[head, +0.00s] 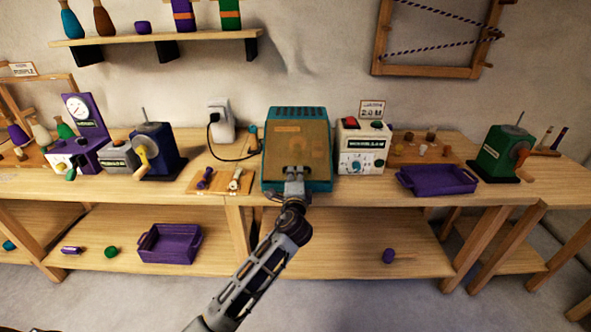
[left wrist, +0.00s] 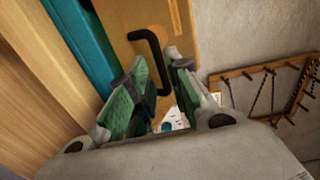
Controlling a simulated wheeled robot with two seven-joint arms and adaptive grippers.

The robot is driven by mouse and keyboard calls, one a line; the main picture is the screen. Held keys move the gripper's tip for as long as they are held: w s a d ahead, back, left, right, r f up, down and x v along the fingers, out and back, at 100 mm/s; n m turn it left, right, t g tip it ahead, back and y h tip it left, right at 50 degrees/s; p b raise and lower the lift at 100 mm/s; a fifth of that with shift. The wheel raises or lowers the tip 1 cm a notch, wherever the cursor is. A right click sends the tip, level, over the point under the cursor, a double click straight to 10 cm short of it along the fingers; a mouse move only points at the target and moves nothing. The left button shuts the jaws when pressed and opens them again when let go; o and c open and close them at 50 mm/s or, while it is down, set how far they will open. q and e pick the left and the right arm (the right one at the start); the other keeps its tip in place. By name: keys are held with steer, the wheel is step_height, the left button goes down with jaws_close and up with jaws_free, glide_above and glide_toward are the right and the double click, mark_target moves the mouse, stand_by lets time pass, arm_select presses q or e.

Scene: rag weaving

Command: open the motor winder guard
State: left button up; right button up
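The motor winder (head: 270,165) is a teal box on the workbench, with an amber guard (head: 300,140) over its front. The guard looks shut. In the left wrist view the amber guard (left wrist: 185,30) carries a black bar handle (left wrist: 150,45). My left gripper (head: 296,172) is at the lower front of the guard. In the left wrist view its green-padded fingers (left wrist: 160,68) are apart, with the handle just ahead of and partly between them. Part of the handle is hidden by the fingers; I cannot tell whether they touch it. My right gripper is not in view.
A white control box (head: 362,150) with a red switch stands right of the winder. A purple tray (head: 437,180) and a green winder (head: 500,155) are farther right. A small board of tools (head: 220,181) and a blue winder (head: 158,150) are to the left.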

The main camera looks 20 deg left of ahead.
arm_select(q)
steer(key=shift+x, duration=2.55)
jaws_close()
